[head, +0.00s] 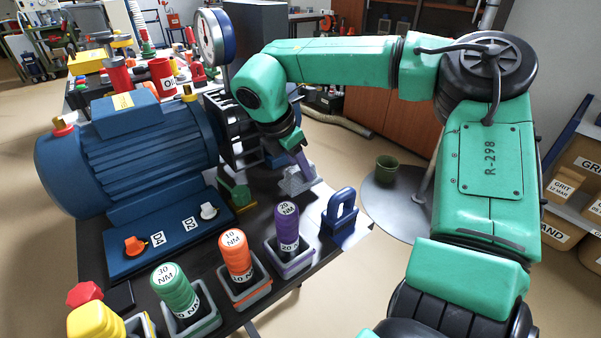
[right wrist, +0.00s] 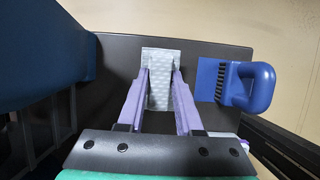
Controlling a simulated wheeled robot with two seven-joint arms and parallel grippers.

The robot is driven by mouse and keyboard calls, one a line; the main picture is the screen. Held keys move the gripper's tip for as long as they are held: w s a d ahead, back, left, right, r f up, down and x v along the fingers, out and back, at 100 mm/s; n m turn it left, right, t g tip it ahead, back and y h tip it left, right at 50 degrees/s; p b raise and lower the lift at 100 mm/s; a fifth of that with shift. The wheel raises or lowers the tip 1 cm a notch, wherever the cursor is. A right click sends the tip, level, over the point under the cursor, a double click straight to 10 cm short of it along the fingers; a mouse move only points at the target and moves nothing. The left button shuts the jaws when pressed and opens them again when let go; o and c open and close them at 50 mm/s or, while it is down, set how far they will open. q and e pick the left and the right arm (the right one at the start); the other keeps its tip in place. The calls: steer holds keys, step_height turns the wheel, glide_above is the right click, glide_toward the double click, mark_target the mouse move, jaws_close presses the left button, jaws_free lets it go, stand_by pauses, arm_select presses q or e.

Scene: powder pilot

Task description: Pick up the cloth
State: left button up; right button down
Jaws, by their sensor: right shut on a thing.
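The cloth (right wrist: 161,60) is a pale grey, quilted-looking piece between the two purple fingers of my right gripper (right wrist: 161,82) in the right wrist view. The fingers press on its two sides, and its far end sticks out past the tips. In the head view the cloth (head: 296,182) shows as a small grey shape on or just above the dark bench, below the purple fingertips of my right gripper (head: 305,168). I cannot tell whether it touches the bench. My left gripper is not in view.
A blue brush (head: 340,211) with a loop handle stands close right of the cloth, near the bench edge. Torque tools in holders, including a purple one (head: 287,226) and an orange one (head: 235,255), line the front. A big blue motor (head: 130,150) fills the left.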

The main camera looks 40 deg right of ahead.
arm_select(q)
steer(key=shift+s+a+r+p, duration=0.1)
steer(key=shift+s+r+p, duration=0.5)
steer(key=shift+p, duration=0.2)
arm_select(e)
step_height(320, 180, up, 17)
steer(key=shift+r, duration=0.1)
steer(key=c, duration=1.4)
jaws_free()
jaws_close()
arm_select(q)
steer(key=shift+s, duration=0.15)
